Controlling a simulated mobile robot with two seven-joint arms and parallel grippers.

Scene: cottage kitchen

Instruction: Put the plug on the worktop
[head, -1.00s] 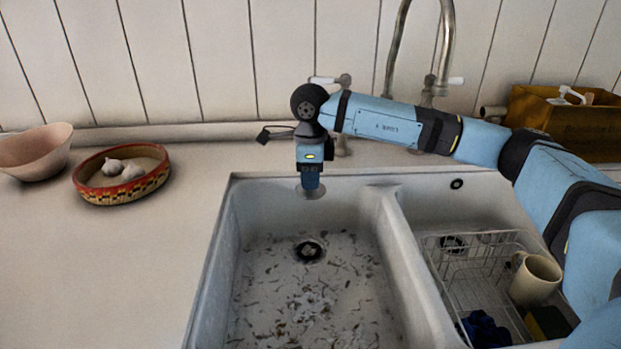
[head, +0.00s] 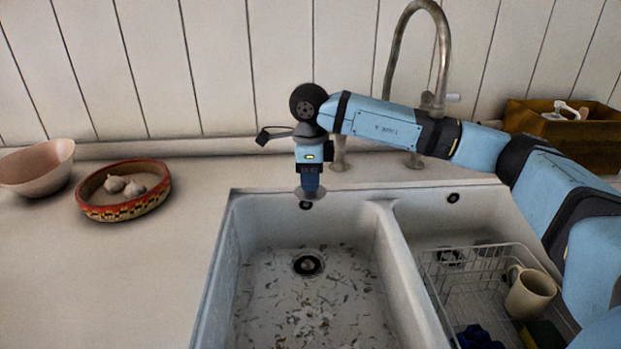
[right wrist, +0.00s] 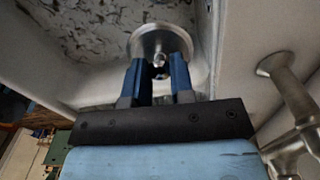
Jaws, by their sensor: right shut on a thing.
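The plug (head: 305,194) is a round metal disc with a small knob on top. It shows large in the right wrist view (right wrist: 160,38). My right gripper (head: 309,186) points down and is shut on the plug's knob, seen between the blue fingers in the right wrist view (right wrist: 160,70). The plug hangs in front of the left basin's back wall, near its rim. The pale worktop (head: 140,255) lies left of the sink and runs behind it. My left gripper is not in view.
The left basin (head: 300,300) has dark scraps around its open drain. A wire rack (head: 450,290) with a mug (head: 530,293) stands in the right basin. A patterned dish (head: 125,205) with garlic and a pink bowl (head: 38,167) stand at left. The tap (head: 440,60) rises behind.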

